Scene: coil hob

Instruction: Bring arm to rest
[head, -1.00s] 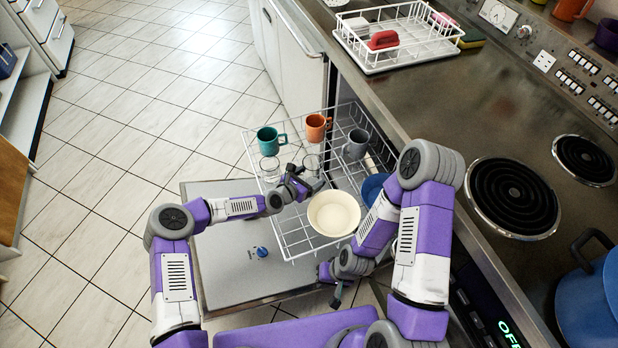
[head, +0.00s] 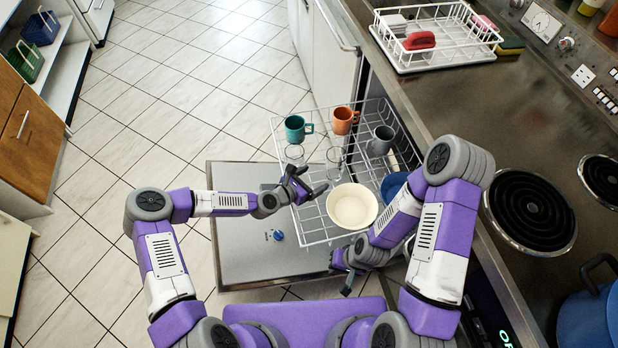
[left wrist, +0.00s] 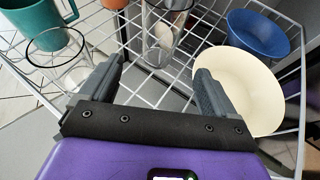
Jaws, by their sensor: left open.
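My left gripper (head: 304,187) is open and empty above the front of the pulled-out dishwasher rack (head: 318,238), left of a cream bowl (head: 352,206). In the left wrist view its two fingers (left wrist: 160,85) are spread apart. A clear glass (left wrist: 164,35) stands beyond them, and the cream bowl (left wrist: 240,88) is beside the right finger. My right gripper (head: 348,272) hangs low beside the rack's near right corner, and its jaws are too small and turned to read.
The rack holds teal (head: 296,128), orange (head: 344,120) and grey (head: 381,140) mugs, glasses and a blue bowl (head: 393,186). The open dishwasher door (head: 240,255) lies below. The counter (head: 480,130) with coil burners (head: 530,208) and a blue pot (head: 588,318) is at right.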

